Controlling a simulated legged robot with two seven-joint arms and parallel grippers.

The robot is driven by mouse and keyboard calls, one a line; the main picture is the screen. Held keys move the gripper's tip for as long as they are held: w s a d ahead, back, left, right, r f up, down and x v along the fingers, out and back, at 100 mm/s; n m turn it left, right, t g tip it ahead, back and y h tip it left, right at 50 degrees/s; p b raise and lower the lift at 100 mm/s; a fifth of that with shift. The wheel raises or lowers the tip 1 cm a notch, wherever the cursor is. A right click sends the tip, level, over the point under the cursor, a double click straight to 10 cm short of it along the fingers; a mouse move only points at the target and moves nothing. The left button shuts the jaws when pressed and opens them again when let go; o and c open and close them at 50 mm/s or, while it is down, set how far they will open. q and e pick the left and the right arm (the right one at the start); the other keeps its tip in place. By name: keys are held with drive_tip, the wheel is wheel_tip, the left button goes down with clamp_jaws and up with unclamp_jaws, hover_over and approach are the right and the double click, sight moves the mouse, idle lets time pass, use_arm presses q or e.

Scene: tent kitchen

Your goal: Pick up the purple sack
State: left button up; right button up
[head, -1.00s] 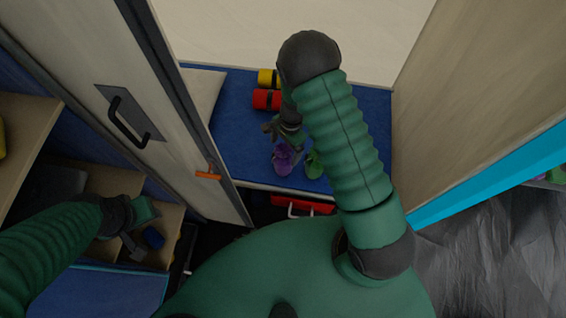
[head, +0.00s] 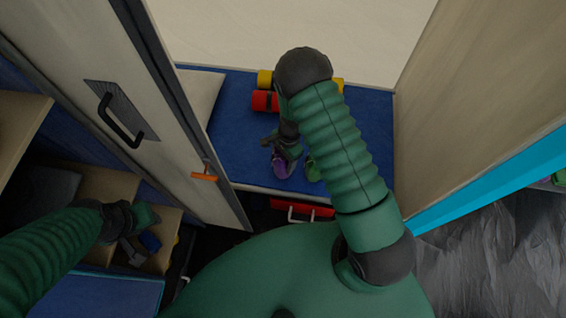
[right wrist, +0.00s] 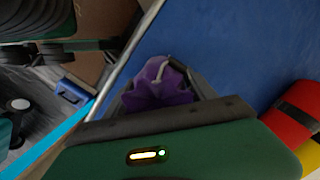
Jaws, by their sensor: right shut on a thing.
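The purple sack (head: 280,168) is by the front edge of the blue mat, mostly covered by my right gripper (head: 282,154) in the head view. In the right wrist view the purple sack (right wrist: 158,88), with a pale cord on top, sits between the fingers of my right gripper (right wrist: 160,92). The right gripper is shut on it. I cannot tell whether the sack is clear of the mat. My left gripper (head: 136,234) is at the lower left, by the wooden shelves; its fingers look apart and empty.
A green sack (head: 312,170) stands right beside the purple one. Red (head: 262,100) and yellow (head: 265,78) rolls lie farther back on the blue mat (head: 232,150). A door with a black handle (head: 120,120) is on the left, a wooden panel (head: 460,100) on the right.

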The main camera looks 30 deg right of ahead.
drive_tip(key=c, duration=0.8)
